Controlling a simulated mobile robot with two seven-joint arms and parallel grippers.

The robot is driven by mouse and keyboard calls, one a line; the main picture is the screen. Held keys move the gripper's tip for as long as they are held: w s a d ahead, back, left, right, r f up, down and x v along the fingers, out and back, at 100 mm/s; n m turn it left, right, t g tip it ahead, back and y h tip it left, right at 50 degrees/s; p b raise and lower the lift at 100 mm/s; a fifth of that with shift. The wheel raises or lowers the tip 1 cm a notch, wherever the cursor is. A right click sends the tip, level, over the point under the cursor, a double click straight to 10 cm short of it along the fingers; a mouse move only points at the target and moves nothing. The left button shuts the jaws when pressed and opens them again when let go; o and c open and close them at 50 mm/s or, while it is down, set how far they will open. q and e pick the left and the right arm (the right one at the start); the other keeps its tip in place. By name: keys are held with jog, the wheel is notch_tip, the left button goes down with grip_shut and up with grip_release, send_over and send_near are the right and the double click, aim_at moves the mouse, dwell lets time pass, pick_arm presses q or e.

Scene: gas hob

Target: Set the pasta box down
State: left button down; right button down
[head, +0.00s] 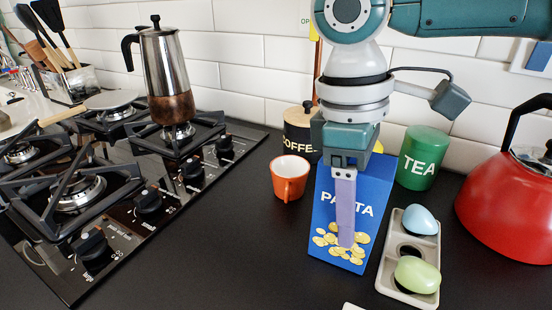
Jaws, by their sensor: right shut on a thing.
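The blue pasta box (324,215) has white lettering and a picture of yellow pasta. It stands on the dark counter, leaning slightly in the view, between the orange cup and the egg tray. I cannot tell whether its base touches the counter. My right gripper (345,225) comes down from above and is shut on the box. One pale purple finger lies over the box's front face and hides part of the lettering. The other finger is hidden behind the box. My left gripper is not in view.
An orange cup (289,179) and a black coffee canister (298,138) stand left of the box. A green tea canister (420,157), a tray (391,278) with egg-shaped objects and a red kettle (510,205) stand right. The gas hob (130,225) bears a moka pot (168,80). Counter in front-left is clear.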

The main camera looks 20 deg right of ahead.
jog(key=c, duration=0.5)
grip_release()
jog(key=shift+f, duration=0.1)
jog(key=o, duration=0.4)
